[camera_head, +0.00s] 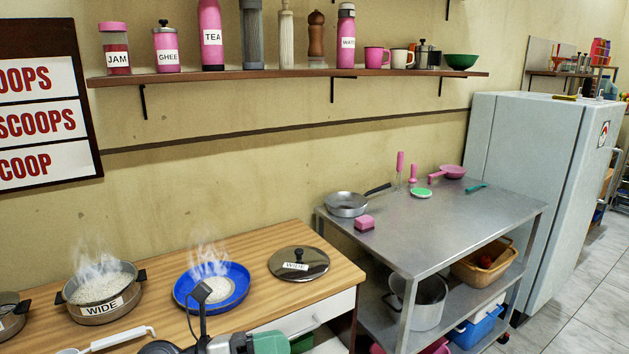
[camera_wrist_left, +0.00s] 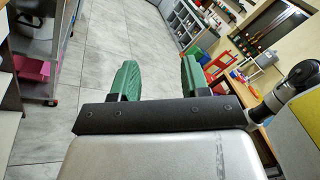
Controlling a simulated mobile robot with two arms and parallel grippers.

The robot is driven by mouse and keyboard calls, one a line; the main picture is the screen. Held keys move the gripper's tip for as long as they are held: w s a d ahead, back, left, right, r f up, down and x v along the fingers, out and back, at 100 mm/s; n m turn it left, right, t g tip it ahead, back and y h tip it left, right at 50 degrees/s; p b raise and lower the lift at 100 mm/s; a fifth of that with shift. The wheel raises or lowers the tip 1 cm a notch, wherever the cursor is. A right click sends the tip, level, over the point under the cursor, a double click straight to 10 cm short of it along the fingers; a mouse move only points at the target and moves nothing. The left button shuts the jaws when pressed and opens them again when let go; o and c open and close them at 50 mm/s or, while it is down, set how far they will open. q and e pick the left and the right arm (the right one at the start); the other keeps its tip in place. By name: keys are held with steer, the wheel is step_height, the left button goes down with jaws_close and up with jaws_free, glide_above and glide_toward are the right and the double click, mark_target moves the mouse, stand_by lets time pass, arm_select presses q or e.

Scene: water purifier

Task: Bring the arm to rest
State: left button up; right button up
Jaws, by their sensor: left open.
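My left gripper (camera_head: 285,342) is at the bottom edge of the head view, in front of the wooden counter, with green fingers partly cut off by the frame. In the left wrist view the left gripper (camera_wrist_left: 158,78) has its two green fingers wide apart, with nothing between them. Grey tiled floor (camera_wrist_left: 110,40) shows beyond and between the fingers. My right gripper is not in view.
A metal table (camera_head: 430,235) and a fridge (camera_head: 525,170) stand to the right. A shelf (camera_head: 200,77) hangs above.

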arm_select(q)
steer(key=a+n+t+y, duration=0.4)
steer(key=n+t, duration=0.4)
steer(key=n, duration=0.4)
steer(key=a+n+t+y, duration=0.3)
steer(key=n+t+y, duration=0.3)
steer(key=n, duration=0.5)
steer(key=s+a+f+n+g+y, duration=0.4)
steer(key=a+f+n+y, duration=0.35)
steer(key=f+n, duration=0.35)
steer(key=s+f+n+g, duration=0.4)
steer(key=s+f+g, duration=0.15)
steer(key=s, duration=0.45)
steer(key=s+f+n+g, duration=0.3)
steer(key=s+f+g, duration=0.25)
steer(key=s, duration=0.45)
step_height(320, 180, down, 22)
steer(key=g+p, duration=0.2)
steer(key=s+a+f+g+p, duration=0.1)
steer(key=s+a+f+p, duration=0.1)
steer(key=s+f, duration=1.3)
steer(key=shift+s+a+f+m, duration=0.3)
steer(key=shift+s+a+f, duration=0.05)
steer(key=shift+s, duration=0.25)
